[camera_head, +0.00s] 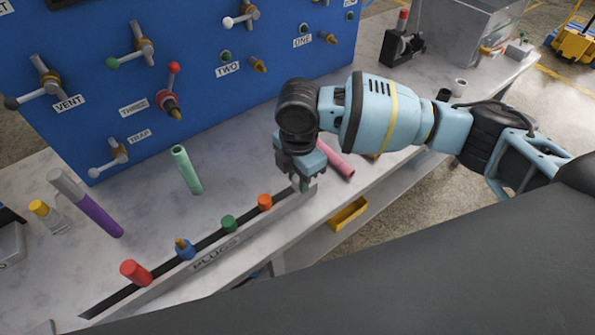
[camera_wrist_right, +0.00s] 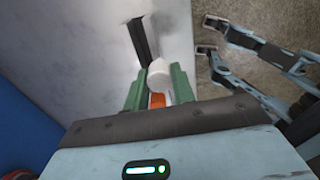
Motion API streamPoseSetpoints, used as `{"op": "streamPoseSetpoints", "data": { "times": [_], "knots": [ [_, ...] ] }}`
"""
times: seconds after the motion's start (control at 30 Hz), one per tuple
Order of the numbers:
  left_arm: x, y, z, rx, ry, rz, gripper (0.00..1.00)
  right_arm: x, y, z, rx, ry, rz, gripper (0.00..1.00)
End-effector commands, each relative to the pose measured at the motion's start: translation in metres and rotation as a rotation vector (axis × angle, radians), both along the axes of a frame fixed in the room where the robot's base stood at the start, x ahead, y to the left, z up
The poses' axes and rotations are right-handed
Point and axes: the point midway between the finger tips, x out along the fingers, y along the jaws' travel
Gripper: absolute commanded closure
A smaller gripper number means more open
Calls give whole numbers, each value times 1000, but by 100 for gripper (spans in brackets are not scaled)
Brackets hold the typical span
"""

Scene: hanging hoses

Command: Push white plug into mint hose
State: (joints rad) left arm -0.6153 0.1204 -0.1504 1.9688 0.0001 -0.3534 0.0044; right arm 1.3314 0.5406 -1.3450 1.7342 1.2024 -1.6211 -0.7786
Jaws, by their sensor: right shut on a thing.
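The mint hose (camera_head: 187,170) is a pale green tube standing with a slight tilt on the bench, its open end up. My right gripper (camera_head: 302,184) points down at the right end of the plug rack, to the right of the mint hose. In the right wrist view, its green fingers (camera_wrist_right: 158,88) are shut on the white plug (camera_wrist_right: 159,73). The white plug's rounded end shows between the fingertips; the fingers hide it in the head view. I cannot tell whether it is clear of the rack.
The plug rack (camera_head: 217,254) holds an orange plug (camera_head: 265,202), a green plug (camera_head: 229,223), a blue plug (camera_head: 184,249) and a red plug (camera_head: 135,272). A purple hose (camera_head: 99,217) and a pink hose (camera_head: 336,159) flank the mint hose. The blue valve board (camera_head: 200,90) stands behind.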

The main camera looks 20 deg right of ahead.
Motion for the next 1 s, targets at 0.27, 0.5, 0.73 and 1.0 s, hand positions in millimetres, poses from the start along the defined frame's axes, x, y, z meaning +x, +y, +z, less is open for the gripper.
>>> {"op": "streamPoseSetpoints", "data": {
  "times": [0.27,0.5,0.73,1.0],
  "knots": [
    [9,0,11,1,-29,0,48,-64,12,10,1,-6,5,96],
    [11,2,12,5,-32,-1,48,-110,20,14,2,-6,1,96],
    [13,3,14,10,-38,-4,48,-130,24,14,1,-5,-1,96],
    [13,4,14,11,-40,-6,48,-132,23,15,-1,-4,-20,96]
  ]
}}
